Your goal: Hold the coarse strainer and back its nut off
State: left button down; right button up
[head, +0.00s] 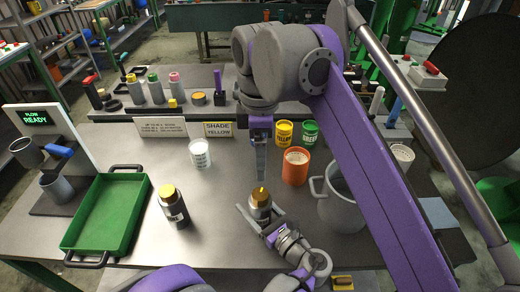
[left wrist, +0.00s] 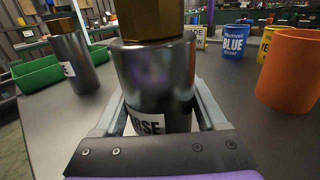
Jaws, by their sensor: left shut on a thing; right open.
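The coarse strainer (head: 261,212) is a dark metal cylinder standing upright near the table's front middle. In the left wrist view the strainer (left wrist: 155,75) shows a label with the letters "RSE". Its brass nut (head: 260,193) sits on top and shows large and cut off in the left wrist view (left wrist: 150,20). My left gripper (head: 257,216) is shut around the strainer's body from the front. My right gripper (head: 261,178) points down just above the nut, open; the gap between its fingers is hard to see from this side.
A second capped cylinder (head: 173,207) stands left of the strainer, beside a green tray (head: 107,213). An orange cup (head: 295,167) and a grey handled pot (head: 340,205) stand to the right. A white cup (head: 200,154) is behind. My right arm hides part of the table.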

pick_arm(q)
grip_release()
